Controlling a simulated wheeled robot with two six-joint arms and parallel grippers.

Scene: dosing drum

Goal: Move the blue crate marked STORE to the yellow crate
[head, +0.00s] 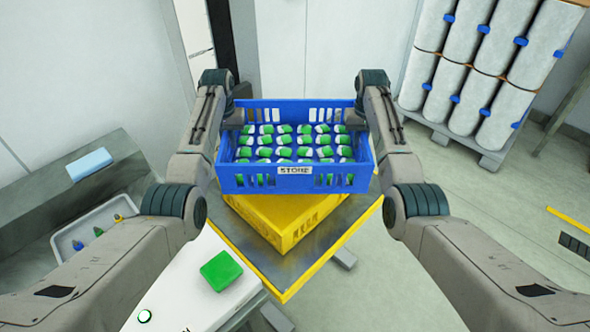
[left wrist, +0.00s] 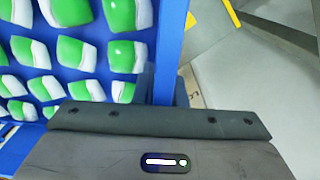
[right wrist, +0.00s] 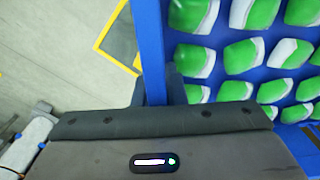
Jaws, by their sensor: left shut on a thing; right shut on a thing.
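The blue crate marked STORE (head: 240,181) is level and full of green-and-white packs, its label facing me. My left gripper (head: 232,115) is shut on its left side wall, and my right gripper (head: 355,115) is shut on its right side wall. The crate wall runs between the jaws in the left wrist view (left wrist: 170,50) and in the right wrist view (right wrist: 150,50). The yellow crate (head: 290,222) is below the blue crate, turned at an angle to it. Its top is mostly hidden, and I cannot tell whether the two crates touch.
The yellow crate is on a metal platform with yellow edges (head: 345,240). A white surface with a green block (head: 221,271) is at the front left. A grey bench with a tray (head: 95,222) and a light-blue block (head: 89,164) is at left. White cylinders (head: 470,100) stand on a pallet at right.

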